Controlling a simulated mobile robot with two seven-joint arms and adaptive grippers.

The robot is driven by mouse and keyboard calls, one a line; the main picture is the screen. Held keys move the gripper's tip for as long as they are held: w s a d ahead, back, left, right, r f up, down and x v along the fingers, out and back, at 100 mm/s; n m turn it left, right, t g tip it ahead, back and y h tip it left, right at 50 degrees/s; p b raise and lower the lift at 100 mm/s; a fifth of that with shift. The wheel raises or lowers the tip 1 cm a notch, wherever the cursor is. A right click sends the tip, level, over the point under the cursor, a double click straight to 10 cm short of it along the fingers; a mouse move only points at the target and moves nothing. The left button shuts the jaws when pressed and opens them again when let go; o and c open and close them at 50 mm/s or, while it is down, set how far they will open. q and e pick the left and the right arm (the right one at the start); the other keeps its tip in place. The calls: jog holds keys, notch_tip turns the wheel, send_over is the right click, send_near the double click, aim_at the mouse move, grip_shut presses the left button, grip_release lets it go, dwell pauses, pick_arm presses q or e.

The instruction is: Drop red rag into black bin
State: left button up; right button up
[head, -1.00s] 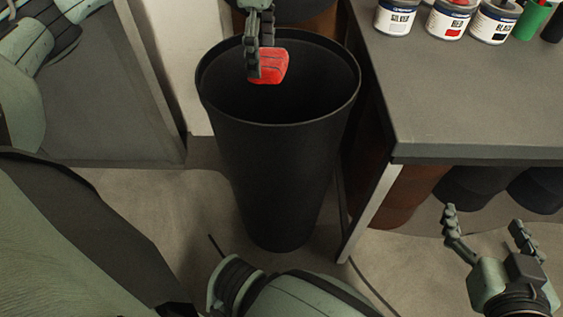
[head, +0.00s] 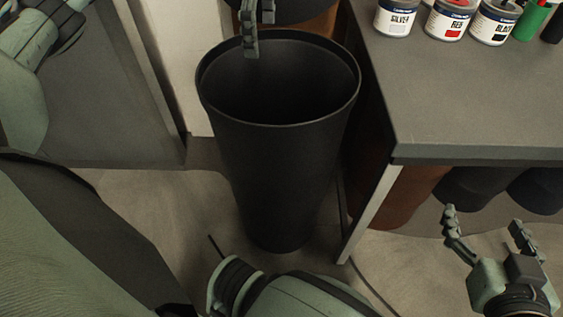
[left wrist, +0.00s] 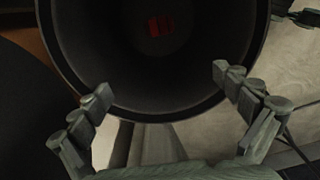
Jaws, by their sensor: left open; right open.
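The black bin (head: 275,175) stands upright on the floor, left of the grey table, its mouth facing up. The red rag (left wrist: 159,26) shows dimly deep inside the bin in the left wrist view. It is hidden in the head view. My left gripper (head: 257,30) is above the bin's far rim, open and empty. In the left wrist view its fingers (left wrist: 165,88) are spread wide, with the bin's mouth beyond them. My right gripper (head: 487,222) is open and empty at the lower right, below the table's front edge and well away from the bin.
The grey table (head: 470,105) stands close to the bin's right side. Silver (head: 397,18), red (head: 447,19) and black (head: 494,21) paint cans and a green object (head: 532,20) stand along its back. A grey panel (head: 110,110) is at the left. Floor shows around the bin's base.

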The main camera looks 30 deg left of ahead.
pick_arm(q)
notch_tip(320, 180, up, 8)
dwell(0.4)
dwell(0.4)
